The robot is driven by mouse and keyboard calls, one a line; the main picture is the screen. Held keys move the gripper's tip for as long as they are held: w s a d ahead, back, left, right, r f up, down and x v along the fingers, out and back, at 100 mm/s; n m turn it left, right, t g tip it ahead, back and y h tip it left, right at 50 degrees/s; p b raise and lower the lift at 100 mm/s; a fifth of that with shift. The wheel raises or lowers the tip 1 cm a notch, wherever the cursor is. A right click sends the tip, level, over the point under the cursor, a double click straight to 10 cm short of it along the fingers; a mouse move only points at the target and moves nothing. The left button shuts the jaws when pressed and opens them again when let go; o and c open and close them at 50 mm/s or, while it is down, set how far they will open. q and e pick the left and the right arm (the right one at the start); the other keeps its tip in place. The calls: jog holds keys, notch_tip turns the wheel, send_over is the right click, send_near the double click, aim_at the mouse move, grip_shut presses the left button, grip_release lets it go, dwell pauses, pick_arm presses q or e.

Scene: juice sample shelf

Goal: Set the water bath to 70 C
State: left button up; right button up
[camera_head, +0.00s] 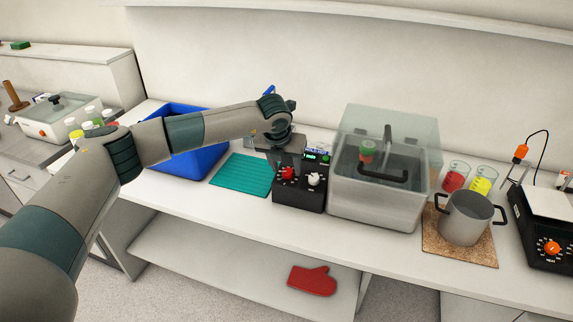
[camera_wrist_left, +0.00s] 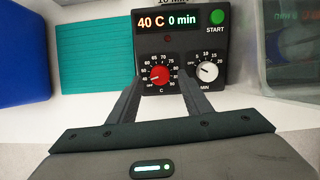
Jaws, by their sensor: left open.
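The water bath (camera_head: 380,195) is a grey tank with a clear lid. Its black control box (camera_head: 298,195) stands at its left; it also shows in the left wrist view (camera_wrist_left: 185,55). The display (camera_wrist_left: 167,21) reads 40 C and 0 min. The red temperature knob (camera_wrist_left: 160,77) has a dial marked in C, with 70 near the top. A white minutes knob (camera_wrist_left: 206,71) and green START button (camera_wrist_left: 217,17) are to its right. My left gripper (camera_wrist_left: 160,88) is open, its fingers on either side of the red knob in the picture; contact cannot be told. My right gripper is not in view.
A teal mat (camera_head: 240,175) and a blue bin (camera_head: 190,160) lie left of the control box. A pot (camera_head: 466,218) on a cork mat (camera_head: 440,249), beakers (camera_head: 481,182) and a hot plate (camera_head: 545,235) are right of the bath. A red mitt (camera_head: 312,281) lies on the lower shelf.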

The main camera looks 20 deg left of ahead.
pick_arm(q)
jog(key=shift+x, duration=0.85)
